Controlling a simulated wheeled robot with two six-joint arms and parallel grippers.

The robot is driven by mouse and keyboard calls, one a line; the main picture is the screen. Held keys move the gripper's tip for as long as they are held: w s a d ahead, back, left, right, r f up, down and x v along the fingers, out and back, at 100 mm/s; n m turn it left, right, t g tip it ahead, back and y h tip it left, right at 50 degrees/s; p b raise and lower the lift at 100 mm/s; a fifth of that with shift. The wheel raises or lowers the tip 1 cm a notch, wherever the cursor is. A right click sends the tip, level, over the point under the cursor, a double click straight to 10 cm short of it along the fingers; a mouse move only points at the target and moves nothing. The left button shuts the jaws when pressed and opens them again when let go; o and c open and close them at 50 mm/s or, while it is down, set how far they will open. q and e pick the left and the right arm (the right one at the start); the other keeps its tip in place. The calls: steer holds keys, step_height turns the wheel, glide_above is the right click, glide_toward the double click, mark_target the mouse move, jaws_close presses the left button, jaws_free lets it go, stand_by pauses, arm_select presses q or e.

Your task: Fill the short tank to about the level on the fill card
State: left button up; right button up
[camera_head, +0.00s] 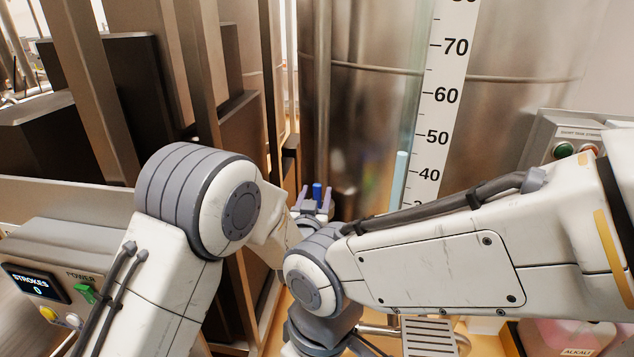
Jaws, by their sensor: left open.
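The steel tank (360,120) stands at the back, with a white scale strip (447,80) showing marks from about 40 to 80. Beside the strip is a clear sight tube, and its pale blue column (399,180) tops out between 40 and 50, around 46. My left gripper (314,196) is low in front of the tank. Its fingers are open, with a small blue upright piece (317,191) showing between them; I cannot tell whether they touch it. My right arm crosses from the right, and its gripper is out of view. No fill card is visible.
A control box (48,275) at lower left has a display reading STROKES 0 and a green POWER switch (86,292). A box (570,135) at right, apparently labelled short tank stirrer, has green and red buttons. Brown uprights stand left. A pink ALKALI container (560,336) sits lower right.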

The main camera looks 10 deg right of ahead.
arm_select(q)
steer(key=shift+x, duration=0.85)
jaws_close()
stand_by(0.9)
